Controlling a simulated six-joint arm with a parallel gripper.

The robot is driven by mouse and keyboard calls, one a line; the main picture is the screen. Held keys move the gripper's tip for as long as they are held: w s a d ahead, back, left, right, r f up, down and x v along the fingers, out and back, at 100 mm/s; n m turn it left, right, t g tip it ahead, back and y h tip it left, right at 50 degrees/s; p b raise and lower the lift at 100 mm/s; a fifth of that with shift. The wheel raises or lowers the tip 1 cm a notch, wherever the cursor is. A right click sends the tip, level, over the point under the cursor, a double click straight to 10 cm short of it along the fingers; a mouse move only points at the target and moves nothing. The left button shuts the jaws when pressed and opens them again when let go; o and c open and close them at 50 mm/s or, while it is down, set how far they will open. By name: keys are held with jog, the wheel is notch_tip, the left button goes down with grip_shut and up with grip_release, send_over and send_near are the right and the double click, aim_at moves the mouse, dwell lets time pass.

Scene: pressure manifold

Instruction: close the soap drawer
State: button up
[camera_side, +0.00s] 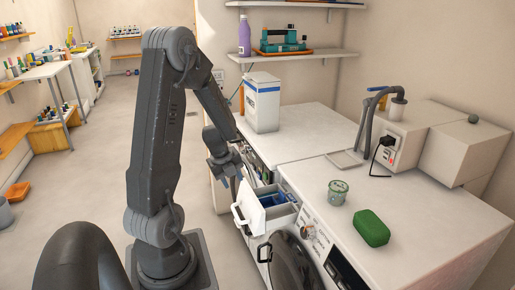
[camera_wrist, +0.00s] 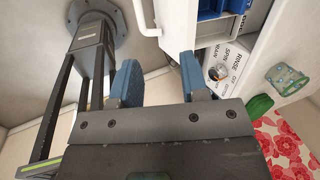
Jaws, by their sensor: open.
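The soap drawer (camera_side: 277,213) is pulled out of the front of the washing machine (camera_side: 312,235) in the side view. It is white, with blue compartments inside and a white handle (camera_side: 239,214) on its front. In the wrist view the drawer's blue inside (camera_wrist: 209,9) shows at the top right, with the white handle (camera_wrist: 148,18) left of it. I cannot tell whether a finger touches the drawer.
A white carton (camera_side: 262,102) stands on the counter behind. A grey device with hoses (camera_side: 398,135) is at the back right. The floor left of the drawer is open.

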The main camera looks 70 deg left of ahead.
jog(key=w+d+r+n+t+y, duration=0.2)
jog(key=w+r+n+y, duration=0.1)
jog(key=r, duration=0.3)
jog(key=w+d+r+n+t+y, duration=0.2)
jog(key=w+d+r+n+y, duration=0.1)
jog(key=r, duration=0.3)
jog(key=shift+w+d+r+n+t, duration=0.35)
jog(key=shift+n+t, duration=0.05)
jog(key=shift+n, duration=0.5)
